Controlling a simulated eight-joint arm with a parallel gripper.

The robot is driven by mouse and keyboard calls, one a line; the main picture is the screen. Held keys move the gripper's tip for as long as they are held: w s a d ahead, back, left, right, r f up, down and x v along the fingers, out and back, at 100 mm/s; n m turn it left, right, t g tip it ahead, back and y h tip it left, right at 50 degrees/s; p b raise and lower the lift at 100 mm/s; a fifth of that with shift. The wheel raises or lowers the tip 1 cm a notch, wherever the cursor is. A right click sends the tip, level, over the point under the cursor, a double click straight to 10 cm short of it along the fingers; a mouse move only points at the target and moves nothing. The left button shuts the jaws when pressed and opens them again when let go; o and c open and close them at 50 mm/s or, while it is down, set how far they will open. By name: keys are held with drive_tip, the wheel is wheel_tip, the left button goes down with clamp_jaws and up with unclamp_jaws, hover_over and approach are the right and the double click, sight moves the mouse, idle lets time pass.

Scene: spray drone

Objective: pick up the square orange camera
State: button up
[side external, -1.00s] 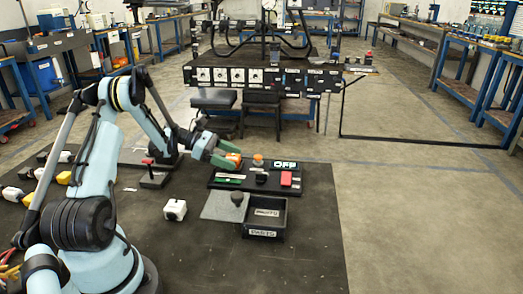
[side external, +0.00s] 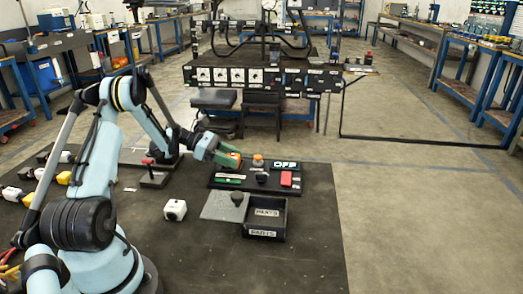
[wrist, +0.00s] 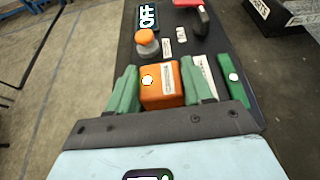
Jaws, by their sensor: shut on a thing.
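The square orange camera (wrist: 161,84) sits between the two green fingers of my gripper (wrist: 158,90) in the wrist view, with a label on its top. The fingers are shut on it. In the side view my gripper (side external: 229,158) is at the left end of the black panel, and the camera is mostly hidden by the fingers. Whether the camera still touches the panel cannot be told.
The black panel (side external: 215,186) also bears an orange knob (wrist: 145,37), an OFF sign (side external: 285,165), a red block (side external: 286,178) and a green piece (wrist: 232,77). An open black box (side external: 265,234) stands in front. A white cube (side external: 175,209) lies to its left.

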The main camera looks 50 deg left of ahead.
drive_tip(key=shift+r, duration=0.55)
drive_tip(key=r, duration=0.1)
drive_tip(key=d+r, duration=0.1)
drive_tip(key=r, duration=0.1)
drive_tip(key=shift+d+r, duration=0.15)
drive_tip(key=shift+r, duration=0.15)
drive_tip(key=s+d+r+n+t+y, duration=0.25)
drive_tip(key=d+r+n+y, duration=0.35)
drive_tip(key=d+r, duration=1.7)
drive_tip(key=w+a+f+m+g+h, duration=0.1)
drive_tip(key=a+f+m+h, duration=0.2)
drive_tip(key=a+f, duration=0.3)
drive_tip(key=w+a+f+m+g+h, duration=0.1)
drive_tip(key=a+f+m+h, duration=0.2)
drive_tip(key=a+f, duration=0.3)
drive_tip(key=shift+w+a+f, duration=0.3)
drive_tip(key=shift+f, duration=2.15)
drive_tip(key=shift+g, duration=0.25)
